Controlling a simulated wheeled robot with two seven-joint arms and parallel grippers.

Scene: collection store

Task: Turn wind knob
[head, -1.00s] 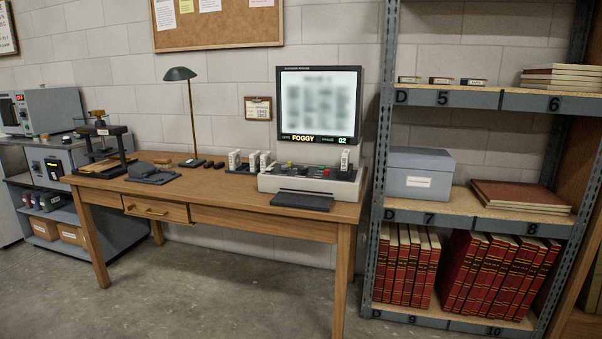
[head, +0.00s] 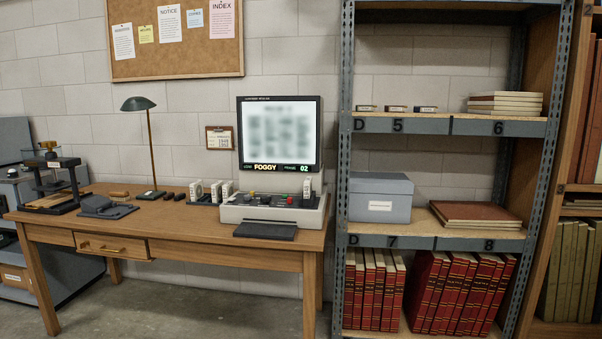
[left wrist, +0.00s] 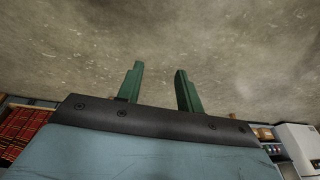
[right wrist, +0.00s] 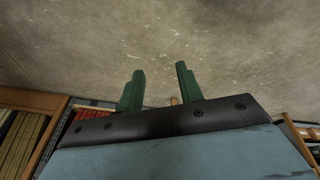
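The viewer machine (head: 275,208) stands on the right part of the wooden desk, with small yellow, green and red controls on its top. I cannot tell from here which control is the wind knob. My left gripper (left wrist: 158,85) is open and empty above bare floor in the left wrist view. My right gripper (right wrist: 159,85) is open and empty above bare floor in the right wrist view. Neither gripper shows in the head view, and both are away from the machine.
The wooden desk (head: 200,250) has a lamp (head: 150,150), a dark stapler-like tool (head: 105,207) and small white boxes (head: 210,191) left of the machine. A metal shelf (head: 435,243) with a grey box (head: 380,197) and red books stands right. The floor before the desk is clear.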

